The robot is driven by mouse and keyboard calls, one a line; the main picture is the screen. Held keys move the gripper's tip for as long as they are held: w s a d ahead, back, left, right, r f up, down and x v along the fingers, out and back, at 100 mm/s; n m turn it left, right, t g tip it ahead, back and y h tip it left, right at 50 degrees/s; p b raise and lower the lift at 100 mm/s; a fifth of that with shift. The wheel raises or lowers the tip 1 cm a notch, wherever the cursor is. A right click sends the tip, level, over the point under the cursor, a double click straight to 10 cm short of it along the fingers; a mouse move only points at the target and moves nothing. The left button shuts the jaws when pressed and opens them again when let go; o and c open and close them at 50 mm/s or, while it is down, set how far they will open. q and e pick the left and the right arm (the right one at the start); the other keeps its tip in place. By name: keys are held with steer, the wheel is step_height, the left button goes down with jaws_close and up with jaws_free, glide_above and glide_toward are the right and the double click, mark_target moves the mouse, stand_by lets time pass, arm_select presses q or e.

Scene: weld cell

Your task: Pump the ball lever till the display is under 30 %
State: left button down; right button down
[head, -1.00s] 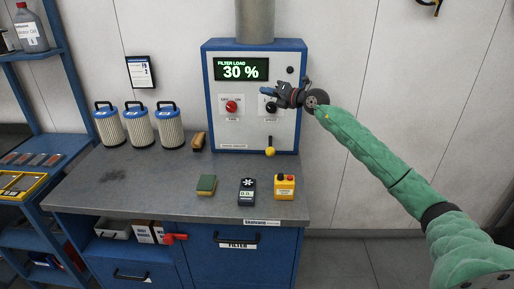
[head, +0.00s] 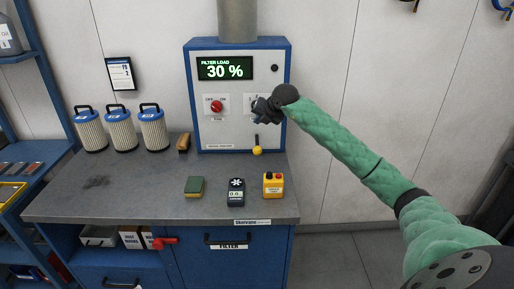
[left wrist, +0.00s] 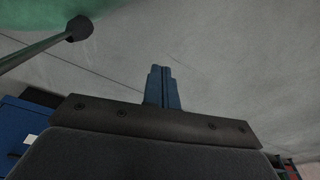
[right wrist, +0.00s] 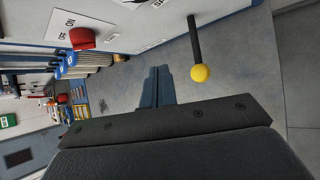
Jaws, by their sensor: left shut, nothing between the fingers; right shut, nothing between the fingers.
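The filter display (head: 225,68) on the white and blue wall cabinet reads 30 %. The ball lever, a dark rod with a yellow ball (head: 257,150), hangs down at the cabinet's lower right. The yellow ball (right wrist: 201,73) also shows in the right wrist view, to the right of and beyond the fingers. My right gripper (head: 257,118) is shut and empty, in front of the cabinet above the ball and apart from it; its blue fingers (right wrist: 157,88) show closed. My left gripper (left wrist: 162,85) is shut and empty over a grey surface, outside the head view.
A red switch knob (head: 216,106) is on the cabinet left of my right gripper. The bench (head: 120,198) holds several white filters (head: 122,130), a green-topped block (head: 194,186), a dark meter (head: 236,191) and a yellow button box (head: 273,185). Its middle is clear.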

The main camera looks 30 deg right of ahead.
mark_target(259, 149)
steer(key=shift+f, duration=0.1)
